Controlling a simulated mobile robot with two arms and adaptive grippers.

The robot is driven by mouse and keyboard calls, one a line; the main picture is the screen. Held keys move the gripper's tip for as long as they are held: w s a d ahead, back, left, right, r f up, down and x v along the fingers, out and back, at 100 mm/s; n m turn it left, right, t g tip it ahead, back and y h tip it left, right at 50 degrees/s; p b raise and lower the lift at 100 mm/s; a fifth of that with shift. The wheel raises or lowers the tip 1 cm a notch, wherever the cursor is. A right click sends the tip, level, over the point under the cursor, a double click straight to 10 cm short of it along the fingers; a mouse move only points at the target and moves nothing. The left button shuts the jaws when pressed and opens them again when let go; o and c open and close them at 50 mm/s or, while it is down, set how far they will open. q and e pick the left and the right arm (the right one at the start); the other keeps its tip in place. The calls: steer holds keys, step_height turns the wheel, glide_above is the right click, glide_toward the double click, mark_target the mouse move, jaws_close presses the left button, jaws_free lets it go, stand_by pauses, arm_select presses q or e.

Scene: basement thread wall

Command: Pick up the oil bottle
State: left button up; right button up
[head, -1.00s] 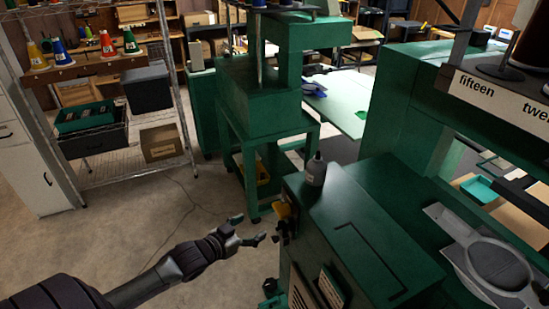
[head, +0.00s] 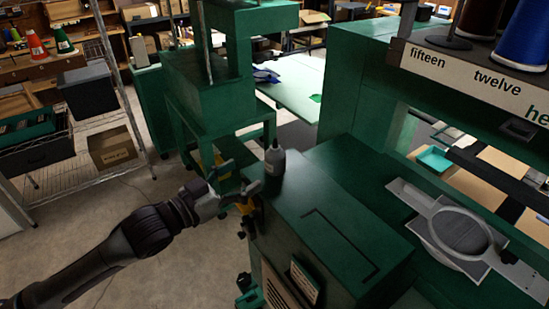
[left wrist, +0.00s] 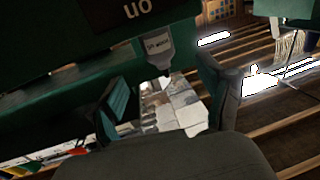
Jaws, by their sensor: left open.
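The oil bottle (head: 275,161), small and grey with a dark nozzle and a pale label, stands upright on the far-left corner of the green machine top (head: 330,205). My left gripper (head: 240,183) is open and empty, just left of the bottle and apart from it. In the left wrist view the bottle (left wrist: 158,48) appears upside down, ahead of and between the spread fingers of the left gripper (left wrist: 165,95). The right gripper is not in view.
Yellow and dark parts (head: 245,210) stick out from the machine's left side, close to my gripper. A grey hoop frame (head: 455,230) lies on the right. Wire shelving (head: 110,110) stands at left. The machine top around the bottle is clear.

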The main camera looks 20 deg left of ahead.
mark_target(268, 161)
arm_select(q)
steer(key=p+x, duration=0.1)
steer(key=x, duration=0.4)
steer(key=p+x, duration=0.1)
steer(key=x, duration=0.3)
steer(key=shift+w+d+r+p, duration=0.1)
steer(key=shift+w+d+p, duration=0.05)
steer(key=shift+p, duration=0.2)
steer(key=shift+w+d, duration=0.25)
steer(key=shift+w, duration=0.1)
steer(key=shift+s, duration=0.1)
steer(key=shift+c, duration=0.2)
steer(key=shift+a, duration=0.1)
steer(key=shift+c, duration=1.3)
steer(key=c, duration=1)
